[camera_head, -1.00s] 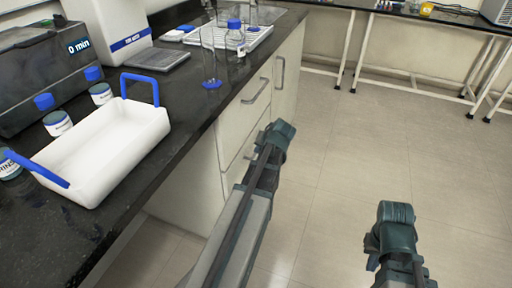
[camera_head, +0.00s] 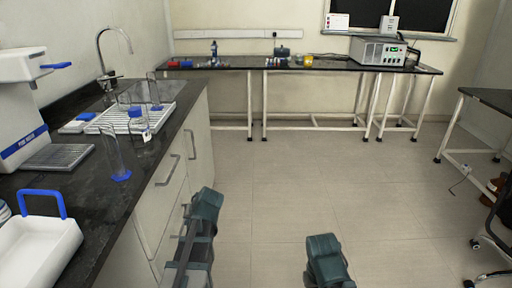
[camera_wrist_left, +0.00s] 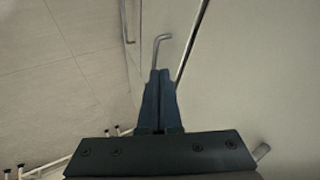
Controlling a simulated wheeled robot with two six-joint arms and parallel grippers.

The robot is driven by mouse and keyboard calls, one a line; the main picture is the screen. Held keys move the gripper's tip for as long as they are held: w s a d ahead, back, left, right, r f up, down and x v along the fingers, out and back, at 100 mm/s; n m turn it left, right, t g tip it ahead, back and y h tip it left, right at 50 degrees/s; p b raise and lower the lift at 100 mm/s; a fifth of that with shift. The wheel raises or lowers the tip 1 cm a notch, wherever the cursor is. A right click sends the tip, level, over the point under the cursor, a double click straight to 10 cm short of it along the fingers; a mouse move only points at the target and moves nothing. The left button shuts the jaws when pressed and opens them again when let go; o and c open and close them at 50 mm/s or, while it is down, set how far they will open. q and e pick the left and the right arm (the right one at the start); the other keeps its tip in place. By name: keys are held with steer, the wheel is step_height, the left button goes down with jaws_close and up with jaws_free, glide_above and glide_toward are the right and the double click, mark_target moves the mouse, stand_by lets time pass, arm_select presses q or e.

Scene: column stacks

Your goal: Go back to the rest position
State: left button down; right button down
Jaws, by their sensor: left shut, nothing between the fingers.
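My left gripper (camera_wrist_left: 160,128) shows in the left wrist view with its two dark fingers together and nothing between them. A pale cabinet front with a metal handle (camera_wrist_left: 162,40) lies beyond its fingertips, apart from them as far as I can tell. In the head view, parts of both my arms show at the bottom, the left one close beside the counter cabinet (camera_head: 172,190) and the right one over open floor. The jaws of my right gripper are not visible.
The black counter (camera_head: 70,170) on the left holds a white carrier with a blue handle (camera_head: 40,245), a glass cylinder with a blue base (camera_head: 120,175) and a white rack (camera_head: 130,118). A long bench (camera_head: 300,66) stands at the back. The floor (camera_head: 340,190) between is clear.

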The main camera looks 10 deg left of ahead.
arm_select(q)
steer(key=s+d+r+m+g+h+p, duration=0.1)
steer(key=s+d+r+m+h+p, duration=0.1)
steer(key=s+d+r+p, duration=0.3)
steer(key=s+d+r+m+g+h+p, duration=0.1)
steer(key=s+d+r+m+p, duration=0.2)
steer(key=d, duration=1.4)
steer(key=s+d+r+m+g+h+p, duration=0.1)
steer(key=s+d+r+m+h+p, duration=0.1)
steer(key=s+d+r+p, duration=0.5)
steer(key=d+r+p, duration=0.4)
steer(key=p, duration=0.4)
steer(key=shift+r+m+h+p, duration=0.3)
steer(key=shift+r+m+p, duration=0.05)
steer(key=shift+m+p, duration=0.05)
steer(key=shift+d, duration=0.2)
